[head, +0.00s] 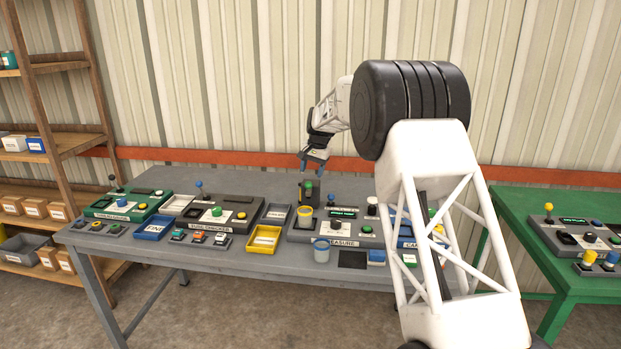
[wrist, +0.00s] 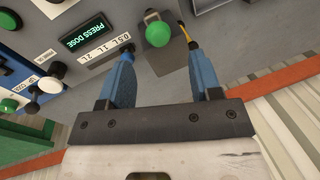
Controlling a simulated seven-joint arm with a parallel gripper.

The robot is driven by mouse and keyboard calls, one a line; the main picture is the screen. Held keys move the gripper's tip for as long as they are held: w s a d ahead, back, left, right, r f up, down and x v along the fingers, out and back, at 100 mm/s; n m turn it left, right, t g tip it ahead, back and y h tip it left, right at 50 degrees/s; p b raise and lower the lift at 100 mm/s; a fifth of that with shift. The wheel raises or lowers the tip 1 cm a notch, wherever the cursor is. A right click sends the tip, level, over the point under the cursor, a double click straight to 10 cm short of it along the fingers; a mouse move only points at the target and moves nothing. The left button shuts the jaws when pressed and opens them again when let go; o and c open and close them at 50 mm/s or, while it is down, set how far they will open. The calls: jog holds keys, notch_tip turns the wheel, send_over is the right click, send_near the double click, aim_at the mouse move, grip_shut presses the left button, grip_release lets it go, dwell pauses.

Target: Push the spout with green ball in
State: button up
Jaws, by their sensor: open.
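The spout's green ball (wrist: 159,33) shows in the wrist view on a short stem above a dark block (wrist: 153,58). In the head view the dark dispenser with the green ball (head: 308,185) stands at the back of the "MEASURE" station (head: 345,243). My gripper (wrist: 156,42) is open, with one blue finger on each side of the ball in the picture. I cannot tell whether either finger touches it. In the head view my gripper (head: 313,163) hangs above the dispenser, its fingers pointing down. A yellow-rimmed cup (head: 306,211) stands in front of the dispenser.
The station's display (wrist: 87,35) reads "PRESS DOSE", beside buttons and knobs. A translucent blue-rimmed cup (head: 321,250) stands in front. Yellow (head: 264,239) and blue (head: 153,228) trays and other panels fill the table's left. A corrugated wall (head: 250,90) rises behind.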

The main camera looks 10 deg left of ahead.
jog(key=shift+d+r, duration=0.2)
jog(key=shift+r, duration=0.9)
jog(key=shift+s, duration=0.1)
jog(key=s+d+r, duration=0.5)
jog(key=s+d, duration=0.2)
jog(key=s, duration=0.4)
jog(key=s+d+r+t+h, duration=0.1)
jog(key=s+d+r, duration=0.5)
jog(key=s, duration=0.4)
jog(key=s+d+r, duration=0.3)
jog(key=s+d, duration=0.6)
jog(key=s, duration=0.2)
jog(key=s+d+f, duration=0.3)
jog(key=s, duration=1)
jog(key=s+d+f+n+h, duration=0.1)
jog(key=s+d+f, duration=0.2)
jog(key=s, duration=1)
jog(key=s+d+f+n+t, duration=0.1)
jog(key=s+d+f, duration=0.3)
jog(key=s, duration=0.9)
jog(key=shift+s+d, duration=0.15)
jog(key=shift+d, duration=0.45)
